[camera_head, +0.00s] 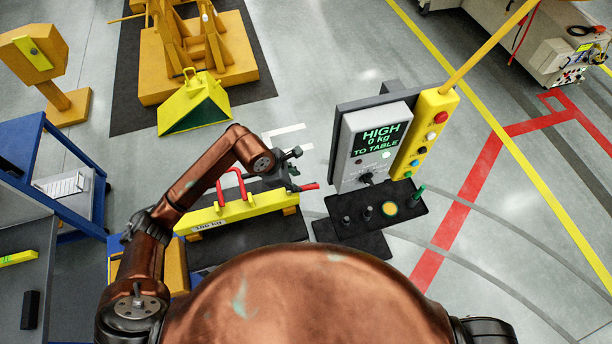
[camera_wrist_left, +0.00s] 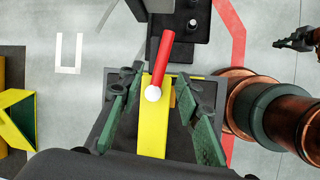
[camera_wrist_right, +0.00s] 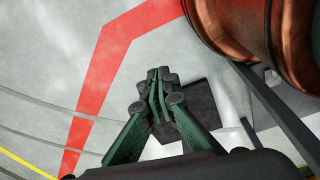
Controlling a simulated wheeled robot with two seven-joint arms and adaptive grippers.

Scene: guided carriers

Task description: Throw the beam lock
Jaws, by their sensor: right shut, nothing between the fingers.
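The red lever (camera_wrist_left: 162,60) with a white ball end points up between the fingertips of my left gripper (camera_wrist_left: 160,82) in the left wrist view. The fingers are spread, with a gap on each side of the lever. In the head view the red lever (camera_head: 309,187) shows its tip just right of the left gripper (camera_head: 291,168), at the right end of the yellow beam (camera_head: 232,208). Much of the lever's base is hidden there. My right gripper (camera_wrist_right: 158,90) is shut and empty above the floor in the right wrist view; it is not seen in the head view.
A grey console (camera_head: 375,143) reading "HIGH 0 kg TO TABLE" stands close right of the lever. A yellow button box (camera_head: 424,132) is beside it. A black knob panel (camera_head: 390,212) is below. Red bent handles (camera_head: 240,180) rise from the beam. A blue cart (camera_head: 60,190) stands left.

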